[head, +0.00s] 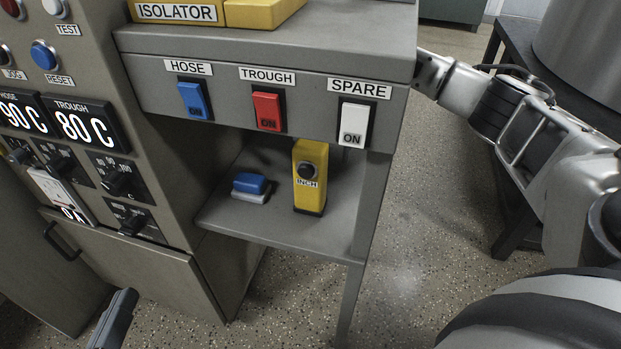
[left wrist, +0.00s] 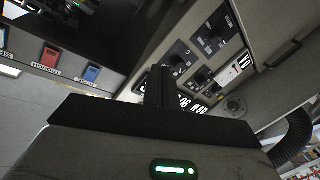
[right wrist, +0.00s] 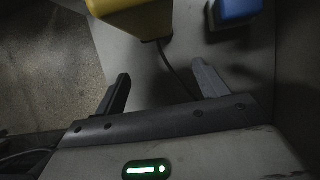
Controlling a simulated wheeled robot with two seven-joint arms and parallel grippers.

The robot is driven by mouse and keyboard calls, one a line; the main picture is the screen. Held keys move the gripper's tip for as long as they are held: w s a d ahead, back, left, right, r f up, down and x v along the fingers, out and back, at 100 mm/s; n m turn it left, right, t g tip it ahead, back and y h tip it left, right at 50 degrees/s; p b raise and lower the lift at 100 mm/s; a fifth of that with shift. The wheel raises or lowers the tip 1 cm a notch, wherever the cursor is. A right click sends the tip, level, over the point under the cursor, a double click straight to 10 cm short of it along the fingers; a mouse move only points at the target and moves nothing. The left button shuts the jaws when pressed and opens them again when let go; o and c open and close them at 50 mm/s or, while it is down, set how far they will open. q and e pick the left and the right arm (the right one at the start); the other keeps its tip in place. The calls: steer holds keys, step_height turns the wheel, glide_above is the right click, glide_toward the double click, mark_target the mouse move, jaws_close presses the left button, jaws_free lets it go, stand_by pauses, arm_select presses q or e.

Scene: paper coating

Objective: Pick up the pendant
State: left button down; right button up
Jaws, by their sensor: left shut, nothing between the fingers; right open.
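The pendant (head: 310,165) is a yellow box with a black button marked INCH, standing on the grey shelf (head: 315,228) under the switch panel. In the right wrist view the pendant's yellow body (right wrist: 135,20) shows at the top, just beyond my open right gripper (right wrist: 160,82). A dark cable runs from it down between the fingers, which hold nothing. My right gripper is hidden in the head view, where its arm passes behind the panel. My left gripper (head: 122,305) is at the bottom left, away from the pendant; its fingers (left wrist: 158,88) are shut and empty.
A blue and white block (head: 250,187) lies left of the pendant; it also shows in the right wrist view (right wrist: 236,10). The panel with HOSE, TROUGH and SPARE switches (head: 268,108) overhangs the shelf. A control cabinet (head: 180,215) closes its left side. A shelf leg (head: 350,300) stands at right.

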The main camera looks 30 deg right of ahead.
mark_target(315, 166)
steer(key=s+a, duration=0.1)
steer(key=s+a+b, duration=0.1)
steer(key=s+a, duration=0.1)
steer(key=shift+s+a+f, duration=0.1)
steer(key=shift+a, duration=0.2)
steer(key=shift+a+f, duration=0.15)
steer(key=shift+f, duration=0.35)
arm_select(q)
steer(key=shift+w+r+t, duration=0.3)
steer(key=shift+r+t, duration=0.2)
steer(key=shift+r, duration=0.1)
arm_select(e)
steer(key=c, duration=1.2)
